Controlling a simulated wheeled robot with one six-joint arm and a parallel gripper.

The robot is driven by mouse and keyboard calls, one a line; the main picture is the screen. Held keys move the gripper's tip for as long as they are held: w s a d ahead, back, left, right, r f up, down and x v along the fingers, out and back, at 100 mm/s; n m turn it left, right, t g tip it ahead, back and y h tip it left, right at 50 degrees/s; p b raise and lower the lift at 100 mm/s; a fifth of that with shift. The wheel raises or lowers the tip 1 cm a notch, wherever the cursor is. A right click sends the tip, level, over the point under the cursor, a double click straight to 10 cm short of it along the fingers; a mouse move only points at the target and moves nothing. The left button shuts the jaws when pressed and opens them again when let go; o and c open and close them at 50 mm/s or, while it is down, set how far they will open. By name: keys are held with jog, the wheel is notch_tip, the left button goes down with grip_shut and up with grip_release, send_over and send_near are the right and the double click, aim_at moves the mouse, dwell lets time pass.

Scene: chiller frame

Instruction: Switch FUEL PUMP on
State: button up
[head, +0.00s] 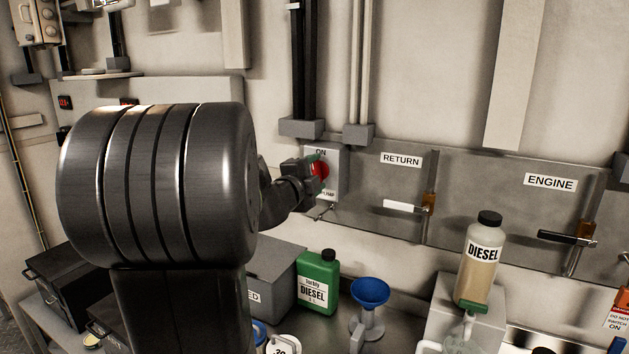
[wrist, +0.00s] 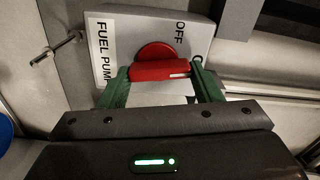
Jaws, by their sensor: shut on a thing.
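The FUEL PUMP switch is a pale box (wrist: 105,75) with a round red knob and a red bar handle (wrist: 160,71). In the wrist view the bar lies crosswise, its white mark at the right end, towards a partly hidden label. OFF reads above that end, away from the mark. In the head view the box (head: 335,180) has ON at its top, and the red knob (head: 320,169) is partly covered. My gripper (wrist: 162,82) has its green fingers closed on the two ends of the handle. It also shows in the head view (head: 317,166).
A RETURN valve lever (head: 402,206) and an ENGINE lever (head: 567,237) are on the panel to the right. Below stand a green diesel can (head: 318,283), a blue funnel (head: 369,293) and a diesel bottle (head: 481,262). A metal rod (wrist: 58,47) sticks out beside the box.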

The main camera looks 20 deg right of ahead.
jog(key=shift+f+m+b, duration=0.1)
jog(key=shift+m+b, duration=0.4)
jog(key=shift+m, duration=0.6)
jog(key=o, duration=1)
jog(key=shift+s, duration=0.1)
jog(key=v, duration=1.3)
jog(key=shift+s+a+b, duration=0.2)
jog(key=shift+a+b, duration=0.1)
jog(key=shift+b, duration=0.05)
jog(key=x, duration=1.4)
jog(key=shift+p, duration=0.35)
